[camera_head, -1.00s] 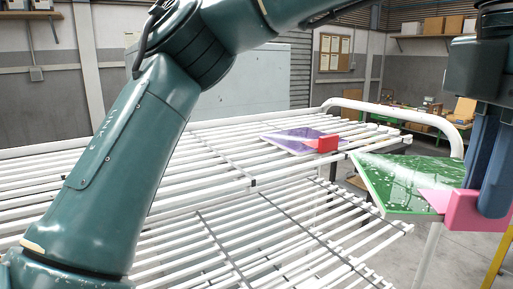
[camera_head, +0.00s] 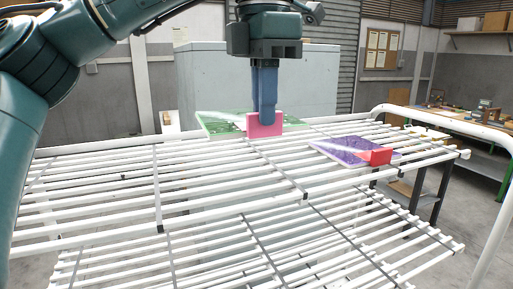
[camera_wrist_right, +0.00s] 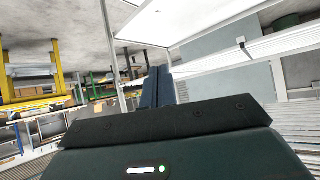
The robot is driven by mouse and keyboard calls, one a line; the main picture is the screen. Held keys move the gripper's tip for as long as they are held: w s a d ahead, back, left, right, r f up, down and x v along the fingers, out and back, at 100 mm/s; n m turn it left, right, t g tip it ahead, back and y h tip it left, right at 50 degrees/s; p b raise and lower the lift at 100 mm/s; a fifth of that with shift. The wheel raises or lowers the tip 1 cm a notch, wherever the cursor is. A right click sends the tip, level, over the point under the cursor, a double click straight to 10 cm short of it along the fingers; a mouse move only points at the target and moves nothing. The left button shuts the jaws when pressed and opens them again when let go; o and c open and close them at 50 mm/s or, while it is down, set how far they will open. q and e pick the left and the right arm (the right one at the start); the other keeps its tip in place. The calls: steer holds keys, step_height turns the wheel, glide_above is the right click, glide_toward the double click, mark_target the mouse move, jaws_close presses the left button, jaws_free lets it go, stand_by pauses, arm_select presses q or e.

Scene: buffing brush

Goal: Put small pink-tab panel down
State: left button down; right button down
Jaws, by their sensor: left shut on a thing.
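The small green panel (camera_head: 222,122) with a pink tab (camera_head: 265,125) is at the far side of the white slatted rack's top shelf (camera_head: 200,190), in the head view. It looks about level, low over the slats; I cannot tell whether it touches them. My left gripper (camera_head: 266,112) points down with its blue fingers shut on the pink tab. A purple panel (camera_head: 345,148) with a red tab (camera_head: 375,157) lies on the shelf to the right. In the right wrist view, my right gripper (camera_wrist_right: 156,88) has its blue fingers together, with nothing visible between them.
Bare slats lie left of and in front of the green panel. A lower slatted shelf (camera_head: 290,245) is empty. A grey cabinet (camera_head: 205,75) stands behind the rack. A curved white rail (camera_head: 440,112) bounds the rack at right, with a workbench beyond.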

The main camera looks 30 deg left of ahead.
mark_target(250, 136)
arm_select(q)
steer(key=a, duration=0.1)
steer(key=a+f, duration=0.1)
steer(key=shift+w+a+b, duration=0.3)
step_height(250, 136, down, 4)
steer(key=shift+w+f+b, duration=0.1)
steer(key=shift+f+b, duration=0.15)
steer(key=shift+b, duration=0.75)
steer(key=shift+f, duration=0.3)
step_height(250, 136, down, 3)
steer(key=shift+f+b, duration=0.1)
steer(key=shift+b, duration=0.55)
steer(key=shift+f, duration=0.2)
steer(key=c, duration=1.5)
jaws_free()
steer(key=shift+f, duration=0.1)
arm_select(e)
steer(key=shift+w+a+f+t+y, duration=0.3)
steer(key=shift+a+f, duration=0.1)
steer(key=shift+a, duration=0.25)
